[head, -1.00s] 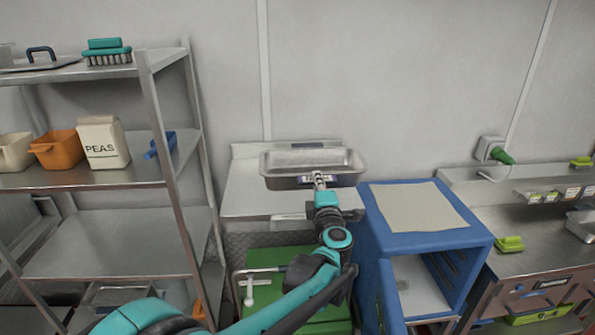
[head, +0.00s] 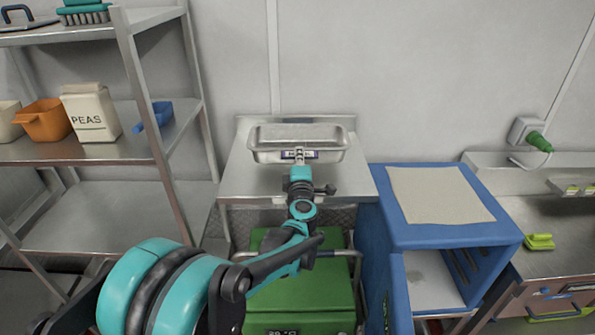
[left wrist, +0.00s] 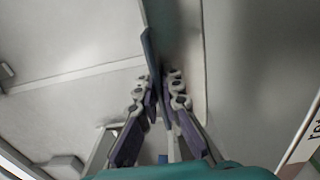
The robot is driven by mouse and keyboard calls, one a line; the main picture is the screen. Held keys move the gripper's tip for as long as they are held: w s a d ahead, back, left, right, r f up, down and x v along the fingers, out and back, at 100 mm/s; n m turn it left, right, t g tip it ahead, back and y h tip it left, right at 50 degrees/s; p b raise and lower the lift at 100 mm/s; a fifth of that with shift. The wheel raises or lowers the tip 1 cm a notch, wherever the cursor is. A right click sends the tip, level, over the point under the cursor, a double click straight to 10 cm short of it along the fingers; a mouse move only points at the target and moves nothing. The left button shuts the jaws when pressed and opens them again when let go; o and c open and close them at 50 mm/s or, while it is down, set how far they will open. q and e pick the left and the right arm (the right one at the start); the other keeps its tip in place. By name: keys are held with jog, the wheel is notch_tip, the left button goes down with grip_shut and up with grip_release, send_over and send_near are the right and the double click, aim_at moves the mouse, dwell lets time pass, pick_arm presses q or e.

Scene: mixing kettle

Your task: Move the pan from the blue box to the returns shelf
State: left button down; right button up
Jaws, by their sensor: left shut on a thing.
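The pan (head: 325,153) is a shallow grey metal tray with a small label on its front, in the head view. It is level, over the back of a steel table; I cannot tell whether it touches the top. My left gripper (head: 299,155) is shut on the pan's front edge. In the left wrist view the fingers (left wrist: 163,88) close on a thin grey wall of the pan (left wrist: 180,45). The blue box (head: 455,236) stands right of the table, open at the front, with a beige sheet on top. My right gripper is not in view.
The steel table (head: 240,180) stands against the wall, with a green bin (head: 300,300) below it. A metal rack (head: 95,152) at left holds an orange tub (head: 43,122), a PEAS carton (head: 92,113) and a brush. A steel counter (head: 553,222) is at right.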

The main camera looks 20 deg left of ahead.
pick_arm(q)
jog(key=shift+a+f, duration=0.4)
notch_tip(320, 180, down, 4)
jog(key=shift+r+b, duration=0.1)
jog(key=shift+b, duration=0.65)
jog(key=shift+r, duration=0.1)
jog(key=shift+s, duration=0.1)
jog(key=c, duration=2.1)
grip_release()
jog(key=shift+f, duration=0.2)
jog(key=o, duration=0.4)
jog(key=shift+d, duration=0.1)
jog(key=shift+r, duration=0.2)
